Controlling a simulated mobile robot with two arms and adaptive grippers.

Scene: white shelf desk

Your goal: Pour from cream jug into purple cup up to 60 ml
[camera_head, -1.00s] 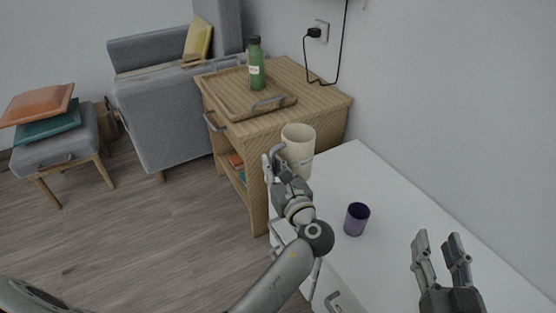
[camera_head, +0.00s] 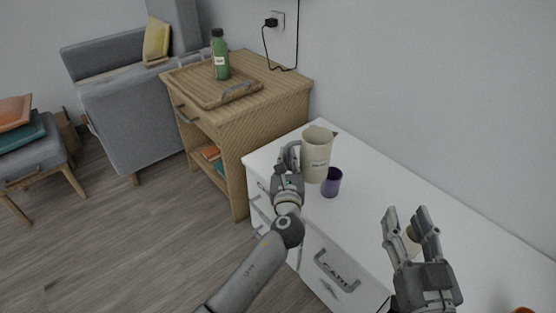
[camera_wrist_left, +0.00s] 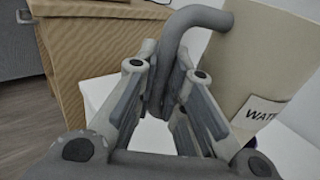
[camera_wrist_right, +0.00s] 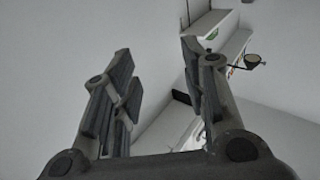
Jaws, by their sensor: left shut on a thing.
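The cream jug (camera_head: 316,156) is upright in the head view, with its handle to the left. My left gripper (camera_head: 287,160) is shut on the jug's handle, which also shows in the left wrist view (camera_wrist_left: 196,20). A label with partly hidden letters is on the jug's side. The purple cup (camera_head: 331,184) stands upright on the white desk, just right of and nearer than the jug in the head view. The inside of the cup is too dark to read. My right gripper (camera_head: 406,222) is open and empty above the desk, and apart from the cup.
The white desk top (camera_head: 385,190) is mostly clear between cup and wall. A small brown object (camera_head: 411,238) shows partly behind my right gripper, and an orange thing (camera_head: 522,310) at the bottom edge. A wooden cabinet (camera_head: 255,115) with a tray and green bottle (camera_head: 220,58) stands beyond.

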